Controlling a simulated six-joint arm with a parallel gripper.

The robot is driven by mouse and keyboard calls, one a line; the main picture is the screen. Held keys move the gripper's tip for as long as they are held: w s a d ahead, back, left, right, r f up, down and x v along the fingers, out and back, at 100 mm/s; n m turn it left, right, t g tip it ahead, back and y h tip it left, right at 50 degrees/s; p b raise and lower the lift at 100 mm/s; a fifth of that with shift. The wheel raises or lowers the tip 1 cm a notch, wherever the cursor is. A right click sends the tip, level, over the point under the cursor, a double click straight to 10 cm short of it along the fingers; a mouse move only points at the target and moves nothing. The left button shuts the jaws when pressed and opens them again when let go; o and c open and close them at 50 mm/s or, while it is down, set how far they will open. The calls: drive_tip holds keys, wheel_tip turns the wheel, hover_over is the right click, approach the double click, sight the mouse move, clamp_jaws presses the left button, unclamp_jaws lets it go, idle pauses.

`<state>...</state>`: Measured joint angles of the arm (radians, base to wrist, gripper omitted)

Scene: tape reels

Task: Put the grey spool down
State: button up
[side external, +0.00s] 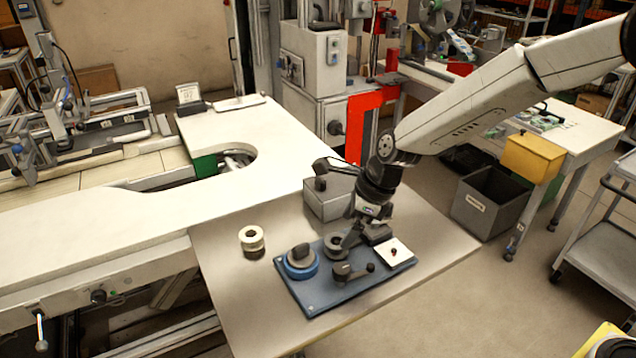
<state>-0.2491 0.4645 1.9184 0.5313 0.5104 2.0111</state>
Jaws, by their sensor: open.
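The grey spool (333,244) is a small dark-grey ring on the back part of the blue board (322,303). My gripper (347,241) points down from above and is open, with its fingertips right at the spool's right side. The fingers overlap the spool in this view. I cannot tell whether they touch it, or whether the spool sits flat on the board.
A blue reel with a black knob (300,263) and a black crank-like part (350,272) sit on the board. Cream tape rolls (252,239) stand left; a grey box (327,205) stands behind.

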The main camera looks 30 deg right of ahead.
drive_tip(key=v, duration=1.1)
idle(0.5)
drive_tip(key=s+d+f+n+h, duration=0.2)
drive_tip(key=s+d+f+n, duration=0.3)
drive_tip(key=n, duration=0.7)
drive_tip(key=s+d+f+n+h, duration=0.1)
drive_tip(key=s+d+f+n, duration=0.4)
drive_tip(key=n, duration=0.8)
drive_tip(key=shift+s+d+f+h, duration=0.35)
drive_tip(key=shift+s+d, duration=0.9)
drive_tip(key=shift+s, duration=0.95)
